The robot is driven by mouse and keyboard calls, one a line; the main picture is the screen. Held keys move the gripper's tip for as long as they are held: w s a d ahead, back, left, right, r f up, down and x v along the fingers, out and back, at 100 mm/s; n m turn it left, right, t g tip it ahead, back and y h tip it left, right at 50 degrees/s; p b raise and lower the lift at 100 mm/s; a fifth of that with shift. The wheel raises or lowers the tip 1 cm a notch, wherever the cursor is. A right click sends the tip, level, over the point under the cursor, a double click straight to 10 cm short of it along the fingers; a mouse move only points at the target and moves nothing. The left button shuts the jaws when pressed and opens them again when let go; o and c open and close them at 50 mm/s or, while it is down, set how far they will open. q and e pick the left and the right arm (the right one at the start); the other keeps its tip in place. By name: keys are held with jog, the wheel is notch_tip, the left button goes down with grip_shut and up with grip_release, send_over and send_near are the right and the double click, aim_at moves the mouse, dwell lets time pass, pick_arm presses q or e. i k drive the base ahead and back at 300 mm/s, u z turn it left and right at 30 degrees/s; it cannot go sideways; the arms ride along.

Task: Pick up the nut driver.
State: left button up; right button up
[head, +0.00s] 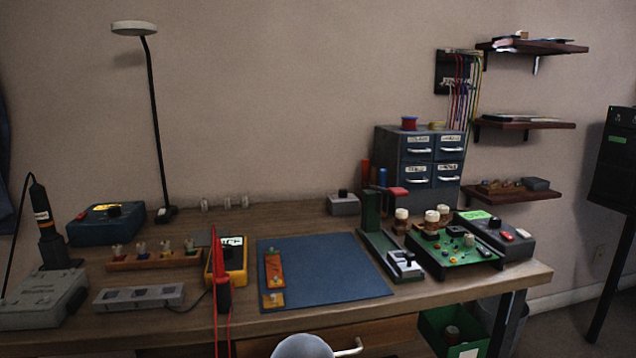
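I cannot make out for certain which thing is the nut driver. Upright handles stand in front of the drawer cabinet at the back right of the bench, one red (366,172) and one blue (382,177). Their lower ends are hidden behind a green upright stand (371,212), so I cannot tell what tools they are. A red-topped piece (397,191) shows beside that stand. Neither of my grippers is in view.
The wooden bench (330,217) holds a blue mat (340,270) with an orange strip (273,270), a yellow meter (230,262) with red leads, a soldering station (45,298), a lamp (158,120), a green circuit board (455,250) and a drawer cabinet (387,148). The mat's right part is clear.

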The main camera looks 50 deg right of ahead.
aim_at(364, 171)
jog(key=k, duration=1.75)
jog(key=z, duration=0.7)
jog(key=i, duration=0.2)
jog(key=z, duration=1.45)
jog(key=i, duration=0.9)
jog(key=u, duration=0.4)
